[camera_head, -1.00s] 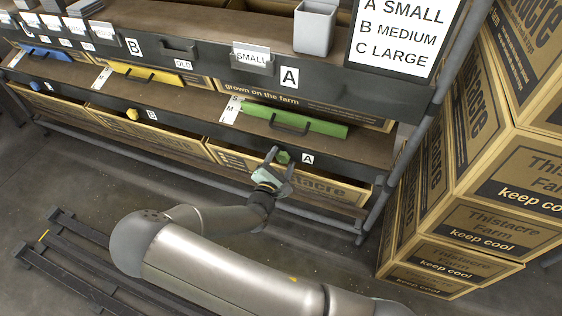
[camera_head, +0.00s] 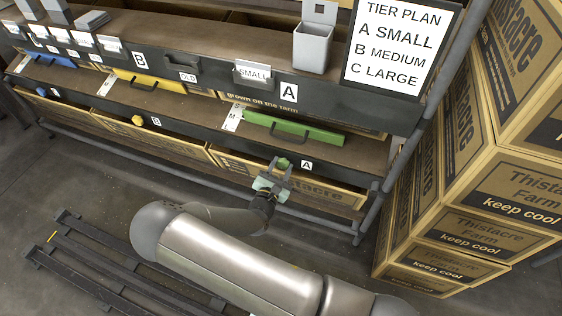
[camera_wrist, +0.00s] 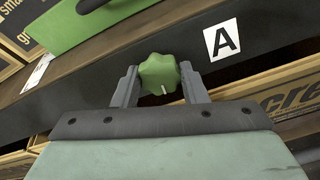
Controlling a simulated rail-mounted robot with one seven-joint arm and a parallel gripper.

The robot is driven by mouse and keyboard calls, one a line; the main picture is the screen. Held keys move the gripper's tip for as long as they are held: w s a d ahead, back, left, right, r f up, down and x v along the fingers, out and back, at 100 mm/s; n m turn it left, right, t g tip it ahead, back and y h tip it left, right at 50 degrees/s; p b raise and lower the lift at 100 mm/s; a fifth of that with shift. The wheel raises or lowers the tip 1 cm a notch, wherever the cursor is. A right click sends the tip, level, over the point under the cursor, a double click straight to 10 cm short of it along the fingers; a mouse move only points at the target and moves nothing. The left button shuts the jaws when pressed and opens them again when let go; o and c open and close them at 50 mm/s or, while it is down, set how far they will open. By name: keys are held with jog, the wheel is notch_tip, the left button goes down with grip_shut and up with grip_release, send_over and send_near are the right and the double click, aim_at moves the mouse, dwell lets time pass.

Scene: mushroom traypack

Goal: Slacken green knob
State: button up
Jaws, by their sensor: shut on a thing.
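The green knob (camera_wrist: 160,74) is a lobed knob with a white mark near its lower edge, on the dark front rail beside the "A" label (camera_wrist: 222,40). In the head view the knob (camera_head: 283,163) is small and partly covered by my gripper. My gripper (camera_wrist: 160,84) is at the knob, with one finger on each side of it. The fingers are shut on the knob. In the head view my gripper (camera_head: 281,168) reaches up to the rail from below.
A green flap with a dark handle (camera_head: 294,128) lies above the knob. A yellow knob (camera_head: 138,120) sits further left on the rail. Cardboard boxes (camera_head: 455,215) are stacked at right. A dark slatted frame (camera_head: 90,262) lies on the floor at lower left.

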jog(key=n+p, duration=0.3)
jog(key=n, duration=0.1)
jog(key=shift+r+n, duration=0.15)
jog(key=shift+n, duration=0.15)
jog(key=n+p, duration=0.2)
jog(key=n, duration=0.1)
jog(key=shift+n, duration=0.3)
jog(key=n+p, duration=0.1)
jog(key=n, duration=0.3)
jog(key=shift+n, duration=0.3)
jog(key=n, duration=0.2)
jog(key=n+p, duration=0.1)
jog(key=n, duration=0.1)
jog(key=shift+a+f+n, duration=0.1)
jog(key=shift+f+n, duration=0.1)
jog(key=shift+n, duration=0.1)
jog(key=n, duration=1.3)
jog(key=shift+f, duration=0.1)
jog(key=n, duration=0.4)
jog(key=shift+n, duration=0.6)
